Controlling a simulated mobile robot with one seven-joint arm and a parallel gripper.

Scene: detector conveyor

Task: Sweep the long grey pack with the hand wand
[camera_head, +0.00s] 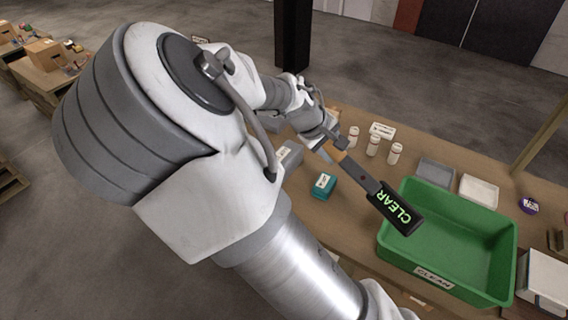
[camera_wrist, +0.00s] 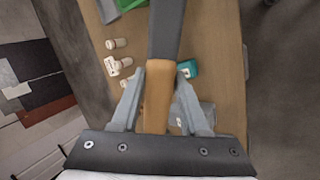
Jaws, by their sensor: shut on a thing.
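The hand wand (camera_head: 397,210) has a black head that reads CLEAR in green letters and a tan handle. My gripper (camera_head: 337,147) is shut on the handle. In the wrist view the tan handle (camera_wrist: 158,100) sits between the two fingers of my gripper (camera_wrist: 159,98). In the head view the wand head is over the left edge of the green bin, held above the table. A long grey pack (camera_head: 287,156) lies on the table, partly hidden behind my arm. A grey item also shows beside the right finger in the wrist view (camera_wrist: 207,112), partly covered.
The green bin (camera_head: 398,264) labelled CLEAN stands at the right. A teal box (camera_head: 323,185), several white bottles (camera_head: 372,146), a grey tray (camera_head: 436,172) and a white tray (camera_head: 479,190) share the table. A purple round item (camera_head: 528,205) is at the far right.

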